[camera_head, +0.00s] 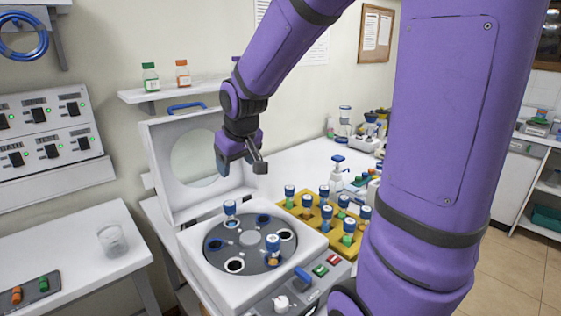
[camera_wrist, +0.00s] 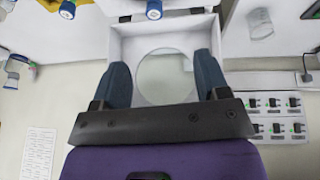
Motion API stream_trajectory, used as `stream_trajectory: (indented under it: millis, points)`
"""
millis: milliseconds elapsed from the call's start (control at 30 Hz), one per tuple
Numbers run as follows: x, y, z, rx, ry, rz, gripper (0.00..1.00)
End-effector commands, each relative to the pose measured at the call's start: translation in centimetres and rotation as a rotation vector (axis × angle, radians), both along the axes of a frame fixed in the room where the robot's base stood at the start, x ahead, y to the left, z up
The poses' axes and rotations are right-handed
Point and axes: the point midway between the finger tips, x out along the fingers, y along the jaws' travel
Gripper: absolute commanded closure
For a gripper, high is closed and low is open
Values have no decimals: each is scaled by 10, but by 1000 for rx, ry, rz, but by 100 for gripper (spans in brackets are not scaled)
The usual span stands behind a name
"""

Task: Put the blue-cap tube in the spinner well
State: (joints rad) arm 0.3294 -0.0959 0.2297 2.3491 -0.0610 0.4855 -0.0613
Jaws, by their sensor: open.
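The spinner (camera_head: 190,243) is a white machine with its lid (camera_head: 160,160) raised and a grey rotor with several round wells. One blue-cap tube (camera_head: 230,208) stands at the rotor's back left, and another with an orange body (camera_head: 272,247) stands at its front right. Several more blue-cap tubes (camera_head: 326,212) stand in a yellow rack (camera_head: 312,232) right of the spinner. My gripper (camera_head: 243,164) is open and empty, above the back of the spinner near the lid. In the wrist view my open fingers (camera_wrist: 161,64) frame the lid's round window; blue caps (camera_wrist: 154,8) show at the top edge.
The spinner's front panel (camera_head: 302,287) has a knob and coloured buttons. A glass beaker (camera_head: 112,240) stands on the left table. A bottle (camera_head: 337,175) and other lab items stand behind the rack.

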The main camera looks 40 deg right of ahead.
Motion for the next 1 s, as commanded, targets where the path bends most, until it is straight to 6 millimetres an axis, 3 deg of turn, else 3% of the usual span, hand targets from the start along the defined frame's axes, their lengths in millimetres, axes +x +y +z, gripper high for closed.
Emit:
stream_trajectory:
  millis: [100,300,600,800,1000]
  points:
    - [-33,12,28,-9,-16,-2,32]
    - [-90,28,62,-1,-37,-8,32]
    - [-176,43,87,57,-63,-1,32]
    - [-207,46,90,89,-68,5,32]
    - [-213,46,90,97,-67,7,32]
